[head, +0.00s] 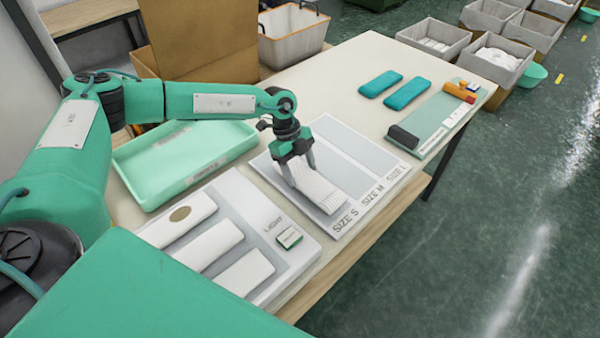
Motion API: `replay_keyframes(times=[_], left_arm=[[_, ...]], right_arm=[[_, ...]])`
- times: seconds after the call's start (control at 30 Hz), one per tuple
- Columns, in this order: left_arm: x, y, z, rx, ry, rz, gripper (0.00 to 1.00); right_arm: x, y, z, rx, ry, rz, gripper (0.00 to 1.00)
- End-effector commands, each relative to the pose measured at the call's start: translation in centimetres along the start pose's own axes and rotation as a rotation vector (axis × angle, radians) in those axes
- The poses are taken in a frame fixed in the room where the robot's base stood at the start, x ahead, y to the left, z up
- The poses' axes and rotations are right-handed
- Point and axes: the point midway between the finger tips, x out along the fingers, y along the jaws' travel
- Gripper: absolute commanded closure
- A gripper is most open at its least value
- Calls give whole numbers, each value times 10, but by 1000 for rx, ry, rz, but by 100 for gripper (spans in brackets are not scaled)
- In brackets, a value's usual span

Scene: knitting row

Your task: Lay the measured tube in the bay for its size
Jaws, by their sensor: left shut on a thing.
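My left gripper (299,171) is shut on a white ribbed tube (320,190), gripping it at its far end. The tube is over the SIZE S bay of the sizing board (343,224), its near end close to the SIZE S label. I cannot tell whether it touches the bay floor. The SIZE M bay (356,175) and the bay at the right (362,147) look empty. My right gripper is not in view.
A light panel (296,264) holds three white pieces, one with a brown oval (180,213). An empty green tray (185,165) stands at left. Two teal pieces (407,93) and a green board (437,118) with small items lie at the far right. Grey bins (487,58) stand beyond.

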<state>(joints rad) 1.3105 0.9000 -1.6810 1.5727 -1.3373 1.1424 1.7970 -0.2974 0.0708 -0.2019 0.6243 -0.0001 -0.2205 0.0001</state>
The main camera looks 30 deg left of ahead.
Motion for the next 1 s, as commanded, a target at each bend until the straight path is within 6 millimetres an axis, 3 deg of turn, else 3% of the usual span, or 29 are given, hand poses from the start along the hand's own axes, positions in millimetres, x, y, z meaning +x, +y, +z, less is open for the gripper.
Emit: replay_keyframes(times=[0.17,0.47,0.5,0.57,0.87,1.0], left_arm=[[21,0,8,0,0,0,62],[23,0,9,1,0,0,62],[22,0,9,1,0,0,30],[22,0,9,1,0,0,18],[21,0,9,1,0,0,16],[11,-1,9,0,0,-3,16]], right_arm=[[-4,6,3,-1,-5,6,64],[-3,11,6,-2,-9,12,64],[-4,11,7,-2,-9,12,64],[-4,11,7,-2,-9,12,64],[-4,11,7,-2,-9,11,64],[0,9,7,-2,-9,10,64]])
